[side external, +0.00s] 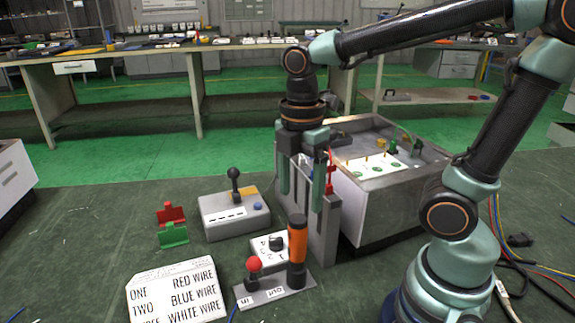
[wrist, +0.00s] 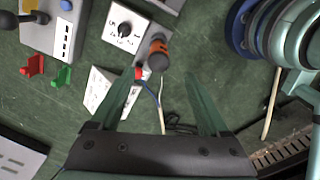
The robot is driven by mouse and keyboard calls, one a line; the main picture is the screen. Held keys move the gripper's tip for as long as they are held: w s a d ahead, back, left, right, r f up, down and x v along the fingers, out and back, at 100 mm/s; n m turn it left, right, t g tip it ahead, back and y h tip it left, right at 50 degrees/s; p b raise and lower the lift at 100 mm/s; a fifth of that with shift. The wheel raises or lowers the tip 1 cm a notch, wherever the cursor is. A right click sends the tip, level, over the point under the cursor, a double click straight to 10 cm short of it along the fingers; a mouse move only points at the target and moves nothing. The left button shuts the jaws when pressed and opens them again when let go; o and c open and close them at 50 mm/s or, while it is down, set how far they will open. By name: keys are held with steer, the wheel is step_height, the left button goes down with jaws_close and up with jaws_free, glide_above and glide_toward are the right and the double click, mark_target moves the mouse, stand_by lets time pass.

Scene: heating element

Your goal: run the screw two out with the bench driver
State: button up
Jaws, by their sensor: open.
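The bench driver, an orange and black upright cylinder (side external: 297,245), stands on a grey base plate (side external: 272,293) marked IN and OUT, with a red-knobbed lever (side external: 253,266) beside it. In the wrist view the driver (wrist: 158,52) and red knob (wrist: 140,73) lie just beyond the fingertips. My gripper (side external: 301,200) points down above and behind the driver, open and apart from it; its spread fingers (wrist: 165,82) show empty in the wrist view. A grey box (side external: 378,218) holds a white panel (side external: 375,172) with several brass posts and green parts. I cannot tell which is screw two.
A grey slotted rack (side external: 326,232) with red-topped items stands close by the fingers. A dial box (side external: 265,262), a joystick box (side external: 233,212), red and green clips (side external: 173,234) and a wire-list card (side external: 175,295) lie left. Cables (side external: 515,265) run right. Left floor is clear.

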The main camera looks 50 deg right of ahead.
mark_target(297, 234)
step_height(297, 234, down, 11)
steer(key=shift+w+r, duration=0.1)
steer(key=shift+r, duration=0.05)
jaws_close()
stand_by(0.5)
